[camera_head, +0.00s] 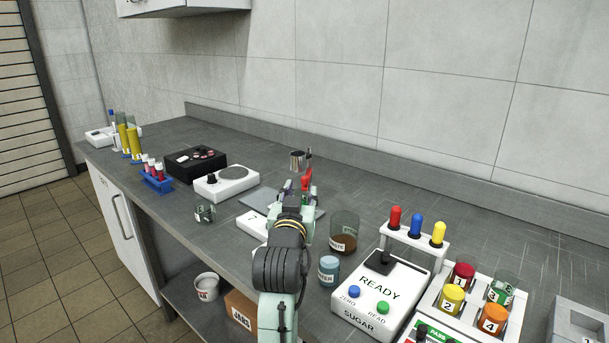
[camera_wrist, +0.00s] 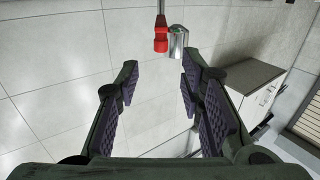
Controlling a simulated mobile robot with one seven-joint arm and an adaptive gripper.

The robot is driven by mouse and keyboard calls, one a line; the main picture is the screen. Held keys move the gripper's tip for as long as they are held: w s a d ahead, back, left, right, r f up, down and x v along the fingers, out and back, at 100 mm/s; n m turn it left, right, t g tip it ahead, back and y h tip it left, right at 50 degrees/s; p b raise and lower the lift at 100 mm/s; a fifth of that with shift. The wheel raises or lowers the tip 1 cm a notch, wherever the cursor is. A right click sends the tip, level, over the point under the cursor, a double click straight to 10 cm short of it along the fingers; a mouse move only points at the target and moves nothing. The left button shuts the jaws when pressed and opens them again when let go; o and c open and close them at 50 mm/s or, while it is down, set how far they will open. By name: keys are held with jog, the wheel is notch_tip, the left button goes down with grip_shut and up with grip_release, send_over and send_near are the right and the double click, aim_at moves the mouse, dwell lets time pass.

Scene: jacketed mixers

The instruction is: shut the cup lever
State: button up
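My gripper (camera_wrist: 158,88) is open, with two dark padded fingers set apart and nothing between them. In the wrist view a red-tipped handle on a thin rod (camera_wrist: 161,38) hangs into the picture beyond the fingertips, beside a metal cylinder (camera_wrist: 178,44). In the head view my gripper (camera_head: 304,192) is over the middle of the bench, partly hidden by my arm. A red piece (camera_head: 305,182) shows at the fingers, and a metal cup (camera_head: 297,160) stands behind. I cannot tell for sure which part is the cup lever or how far it is turned.
A jar of brown contents (camera_head: 344,236) and a blue-grey jar (camera_head: 328,270) stand just right of my arm. The white SUGAR box (camera_head: 380,295) and a rack of coloured jars (camera_head: 465,298) are farther right. A white hotplate (camera_head: 227,184) and a black box (camera_head: 195,163) stand left.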

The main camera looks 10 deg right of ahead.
aim_at(304, 179)
jog(key=p+x, duration=0.2)
jog(key=x, duration=0.6)
jog(key=shift+w+r, duration=0.1)
jog(key=shift+w, duration=0.15)
jog(key=shift+c, duration=0.5)
grip_shut()
